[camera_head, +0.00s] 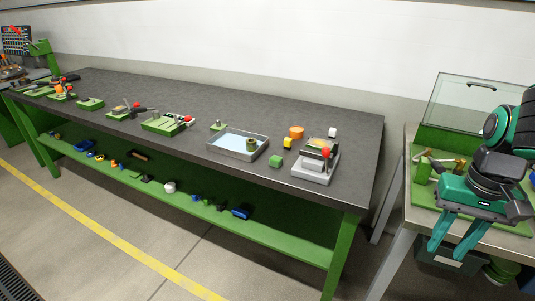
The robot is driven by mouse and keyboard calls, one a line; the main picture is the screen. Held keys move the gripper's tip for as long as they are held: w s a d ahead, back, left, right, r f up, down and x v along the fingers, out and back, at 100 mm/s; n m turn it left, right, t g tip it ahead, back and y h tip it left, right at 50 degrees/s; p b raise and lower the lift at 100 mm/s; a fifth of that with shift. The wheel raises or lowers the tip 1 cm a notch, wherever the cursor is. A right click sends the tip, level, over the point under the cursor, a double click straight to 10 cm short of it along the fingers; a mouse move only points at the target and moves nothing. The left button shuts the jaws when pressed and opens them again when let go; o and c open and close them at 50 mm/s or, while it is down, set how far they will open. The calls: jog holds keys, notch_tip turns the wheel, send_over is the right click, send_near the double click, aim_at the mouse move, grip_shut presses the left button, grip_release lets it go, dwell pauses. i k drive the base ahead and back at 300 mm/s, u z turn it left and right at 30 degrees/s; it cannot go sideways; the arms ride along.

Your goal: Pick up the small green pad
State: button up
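A small green block (276,161) sits on the dark workbench top (310,110), to the left of a grey fixture. A thin flat green plate (217,127) with a small grey piece on it lies further left on the same bench. I cannot tell for sure which of the two is the small green pad. My gripper (447,249) is at the right of the picture, well apart from both. Its two teal fingers point down with a gap between them, and nothing shows in the gap.
A grey tray (214,148) with a dark green ring (251,144) stands near the block. A yellow cube (288,142), an orange cylinder (296,132), a white cube (332,132) and the grey fixture (312,174) with a red knob are close by. A side table (410,205) is beneath my arm.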

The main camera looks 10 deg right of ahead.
aim_at(275, 162)
jog(key=u, duration=0.5)
jog(key=i, duration=0.85)
jog(key=u, duration=0.65)
